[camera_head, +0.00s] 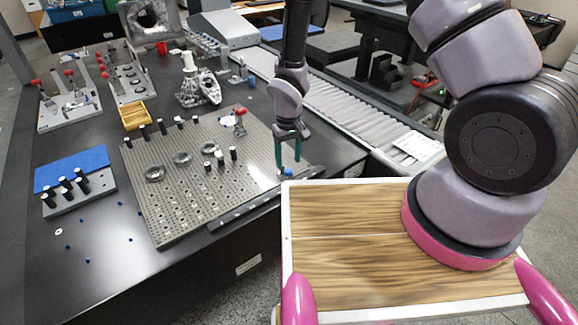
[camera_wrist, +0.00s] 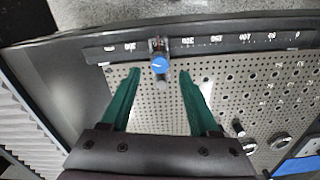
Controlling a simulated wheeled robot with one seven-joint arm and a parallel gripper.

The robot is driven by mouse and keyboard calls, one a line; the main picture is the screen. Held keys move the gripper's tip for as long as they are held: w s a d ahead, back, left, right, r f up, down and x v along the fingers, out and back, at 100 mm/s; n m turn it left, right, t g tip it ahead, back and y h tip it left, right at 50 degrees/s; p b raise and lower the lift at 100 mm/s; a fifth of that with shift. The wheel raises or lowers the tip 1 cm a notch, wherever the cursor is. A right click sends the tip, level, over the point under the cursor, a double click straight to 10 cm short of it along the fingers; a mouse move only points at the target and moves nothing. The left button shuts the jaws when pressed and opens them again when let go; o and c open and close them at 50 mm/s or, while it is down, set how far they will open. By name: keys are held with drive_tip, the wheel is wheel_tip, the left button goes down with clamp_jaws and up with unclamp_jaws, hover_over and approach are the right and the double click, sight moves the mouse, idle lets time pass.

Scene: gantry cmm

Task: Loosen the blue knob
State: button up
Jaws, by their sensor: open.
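The blue knob (camera_head: 288,171) is small and sits at the front right corner of the perforated metal plate (camera_head: 180,205). In the wrist view the blue knob (camera_wrist: 159,64) is on a small metal fitting at the plate's edge, beside a dark rail with white scale numbers. My gripper (camera_head: 288,150) has green fingers and hangs over that corner. In the wrist view my gripper (camera_wrist: 156,80) is open, with one finger on each side of the knob's line. The knob appears just beyond the fingertips, in the gap between them. No contact shows.
Black posts (camera_head: 232,153) and metal rings (camera_head: 154,173) stand on the plate. A red-handled clamp (camera_head: 240,120) stands behind my gripper. A roller conveyor (camera_head: 340,110) runs behind the table.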

sight(289, 170)
drive_tip(key=shift+f, duration=1.75)
clamp_jaws()
drive_tip(key=shift+n, duration=0.3)
drive_tip(key=n, duration=1.2)
drive_tip(key=shift+n, duration=0.4)
